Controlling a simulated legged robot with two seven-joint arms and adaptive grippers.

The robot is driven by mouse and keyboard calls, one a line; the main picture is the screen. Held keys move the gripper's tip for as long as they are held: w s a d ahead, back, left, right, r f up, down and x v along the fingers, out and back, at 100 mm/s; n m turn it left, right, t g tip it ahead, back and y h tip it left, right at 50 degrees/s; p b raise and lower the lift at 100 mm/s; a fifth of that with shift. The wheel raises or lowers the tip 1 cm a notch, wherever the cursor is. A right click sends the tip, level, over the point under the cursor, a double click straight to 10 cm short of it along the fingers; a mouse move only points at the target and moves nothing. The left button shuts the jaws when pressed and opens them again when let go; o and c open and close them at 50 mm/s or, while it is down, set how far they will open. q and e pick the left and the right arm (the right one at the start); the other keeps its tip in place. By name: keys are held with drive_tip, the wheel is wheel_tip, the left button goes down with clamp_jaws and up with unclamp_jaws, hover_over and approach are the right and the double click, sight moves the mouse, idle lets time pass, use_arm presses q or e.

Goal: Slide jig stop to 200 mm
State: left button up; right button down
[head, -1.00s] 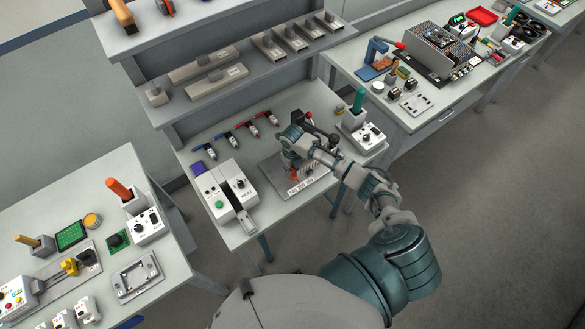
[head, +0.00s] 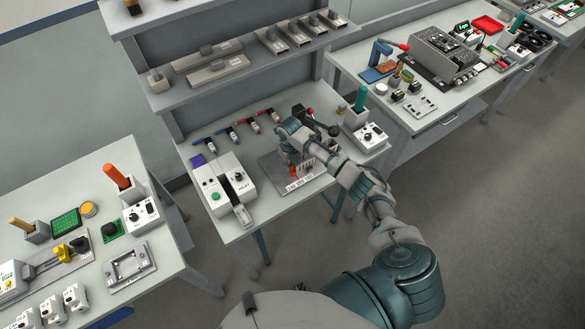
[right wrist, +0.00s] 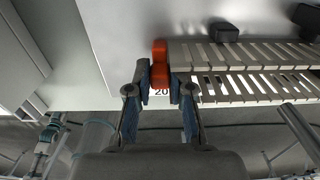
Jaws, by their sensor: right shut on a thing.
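The orange-red jig stop (right wrist: 160,52) stands at the end of a grey slotted wiring duct (right wrist: 245,55) in the right wrist view. My right gripper (right wrist: 160,75) is shut on the stop, with one blue-grey finger on each side. A white scale label (right wrist: 162,92) starting with "20" shows just below the stop; the rest of its figure is hidden by a finger. In the head view the jig plate (head: 268,167) lies on the middle bench, with its number strip (head: 300,184) at the front edge. My right gripper (head: 300,160) covers much of the jig. My left gripper is out of view.
A white box with a green button (head: 216,196) stands left of the jig. A white box with a black knob (head: 369,137) stands to the right. Several coloured pen-like tools (head: 238,125) lie behind. Shelves (head: 225,90) rise at the back.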

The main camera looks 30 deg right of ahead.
drive_tip(key=c, duration=1)
unclamp_jaws()
drive_tip(key=shift+a+r, duration=0.1)
drive_tip(key=shift+a, duration=0.05)
drive_tip(key=shift+c, duration=0.2)
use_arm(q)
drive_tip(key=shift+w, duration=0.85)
use_arm(e)
wheel_tip(320, 180, up, 12)
